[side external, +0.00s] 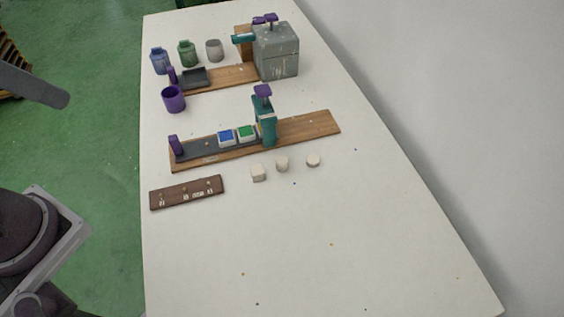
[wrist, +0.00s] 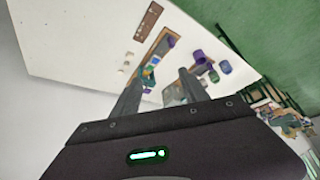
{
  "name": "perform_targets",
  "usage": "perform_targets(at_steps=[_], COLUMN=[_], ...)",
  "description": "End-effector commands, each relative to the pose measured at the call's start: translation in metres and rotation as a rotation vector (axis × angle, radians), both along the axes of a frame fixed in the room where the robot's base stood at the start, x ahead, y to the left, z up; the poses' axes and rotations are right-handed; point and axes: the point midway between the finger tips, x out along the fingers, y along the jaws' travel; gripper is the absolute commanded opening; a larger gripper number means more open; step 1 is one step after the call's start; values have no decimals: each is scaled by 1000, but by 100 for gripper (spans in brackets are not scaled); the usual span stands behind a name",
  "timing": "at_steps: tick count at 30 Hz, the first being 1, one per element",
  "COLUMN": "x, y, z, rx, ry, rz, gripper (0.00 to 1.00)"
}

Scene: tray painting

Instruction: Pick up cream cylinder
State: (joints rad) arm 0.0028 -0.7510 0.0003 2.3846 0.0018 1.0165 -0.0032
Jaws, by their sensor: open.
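Three small cream pieces stand in a loose row on the white table in the side view. The left one (side external: 258,173) looks blocky, the middle one (side external: 282,163) looks like an upright cylinder, and the right one (side external: 313,160) looks low and round. In the wrist view cream pieces show tiny (wrist: 129,54), left of my fingers, too small to tell shapes. My gripper (wrist: 162,76) is open, with nothing seen between its fingers, and is well away from the pieces. It is not visible in the side view.
A wooden board (side external: 315,126) with a teal, purple-topped stand (side external: 267,120) and blue and green pads lies behind the pieces. A dark brown strip (side external: 187,192) lies to their left. Cups and a grey box (side external: 277,52) stand farther back. The table's front (side external: 330,240) is clear.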

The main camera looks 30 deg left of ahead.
Motion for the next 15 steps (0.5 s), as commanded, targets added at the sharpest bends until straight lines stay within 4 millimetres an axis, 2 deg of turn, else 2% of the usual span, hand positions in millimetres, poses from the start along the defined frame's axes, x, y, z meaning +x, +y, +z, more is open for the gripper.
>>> perform_targets(at_steps=[1, 2, 9, 12, 15], x=[2, 4, 86, 129, 171], y=[0, -1, -27, -48, -74], z=[20, 31, 88, 102, 105], rx=[0, 3, 81, 118, 153], ry=[-9, -2, 133, 191, 247], rz=[0, -10, -273, -407, -543], gripper=[52, 52, 52, 52, 52])
